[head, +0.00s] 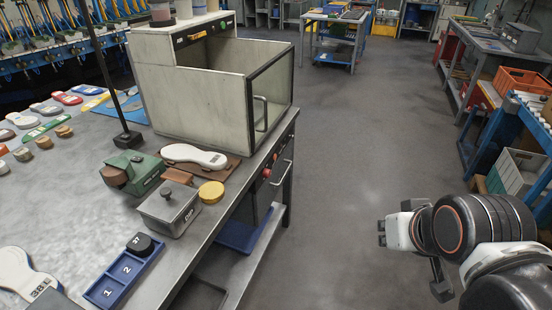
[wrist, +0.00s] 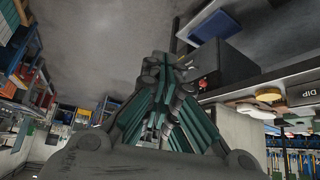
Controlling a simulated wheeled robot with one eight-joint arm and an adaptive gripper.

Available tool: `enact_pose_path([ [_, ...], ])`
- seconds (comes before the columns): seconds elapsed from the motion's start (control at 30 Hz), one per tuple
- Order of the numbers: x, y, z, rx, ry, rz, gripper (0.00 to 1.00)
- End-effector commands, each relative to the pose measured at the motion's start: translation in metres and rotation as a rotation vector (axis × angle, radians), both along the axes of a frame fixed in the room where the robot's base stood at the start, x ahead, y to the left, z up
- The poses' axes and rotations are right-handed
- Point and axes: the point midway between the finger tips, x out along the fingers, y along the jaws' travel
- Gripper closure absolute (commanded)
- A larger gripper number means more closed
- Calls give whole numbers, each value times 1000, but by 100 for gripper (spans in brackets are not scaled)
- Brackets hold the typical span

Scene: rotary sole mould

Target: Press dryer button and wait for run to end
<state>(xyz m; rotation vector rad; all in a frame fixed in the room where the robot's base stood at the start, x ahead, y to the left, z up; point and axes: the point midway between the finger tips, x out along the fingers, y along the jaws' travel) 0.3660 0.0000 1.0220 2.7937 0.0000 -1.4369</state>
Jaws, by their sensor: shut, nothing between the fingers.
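A pale box-shaped machine (head: 205,95), apparently the dryer, stands at the far end of the metal bench. It has a clear front door with a metal handle (head: 262,112) and a dark control strip (head: 192,37) along its top edge. A red button (head: 266,173) sits on the bench's front edge below the machine; a red spot shows in the wrist view (wrist: 201,84). My gripper (head: 382,233) is over the floor, right of the bench, apart from everything. Its fingers (wrist: 158,72) are shut and empty.
On the bench are a white shoe sole (head: 194,155), a grey lidded box (head: 169,210), a yellow disc (head: 211,191), a green device (head: 136,172) and a blue numbered tray (head: 124,275). Shelves with an orange crate (head: 524,80) stand at right. The floor aisle between is clear.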

Motion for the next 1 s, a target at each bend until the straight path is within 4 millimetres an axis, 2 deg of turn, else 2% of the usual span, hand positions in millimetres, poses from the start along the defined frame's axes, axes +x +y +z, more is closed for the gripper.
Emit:
enact_pose_path([
  [0.57,4,1,2,6,-3,0,100],
  [0.77,32,11,12,53,-24,5,100],
  [1.0,91,30,27,148,-67,8,100],
])
